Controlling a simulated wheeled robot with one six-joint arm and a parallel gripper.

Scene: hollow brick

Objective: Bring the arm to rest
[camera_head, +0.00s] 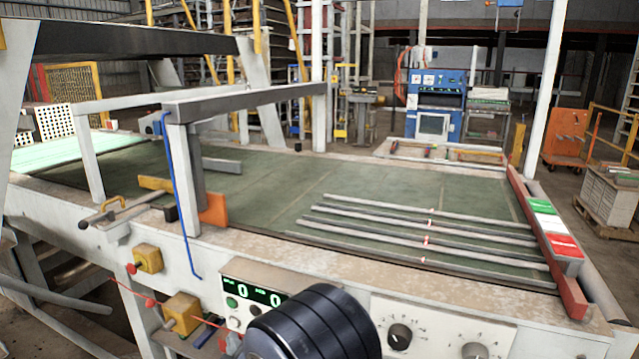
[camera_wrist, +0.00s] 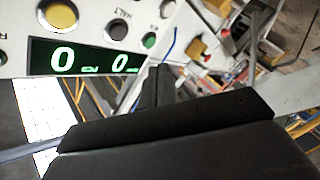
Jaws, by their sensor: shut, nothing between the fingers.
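My arm shows as a dark, ribbed rounded part (camera_head: 312,325) at the bottom of the head view, in front of the machine's control panel (camera_head: 255,292). My gripper (camera_wrist: 158,75) shows in the wrist view as dark fingers rising from a broad black body. It is shut and I see nothing held in it. Behind it in the wrist view is the panel's display (camera_wrist: 95,58) with green-white digits. The gripper is not clearly visible in the head view. I cannot tell whether its fingers touch the panel.
The machine has a green bed (camera_head: 270,190) with several thin metal bars (camera_head: 420,225) lying on it. Dials (camera_head: 400,337) and yellow boxes (camera_head: 150,258) sit along its front. A blue cabinet (camera_head: 436,100) and an orange cart (camera_head: 567,138) stand behind it.

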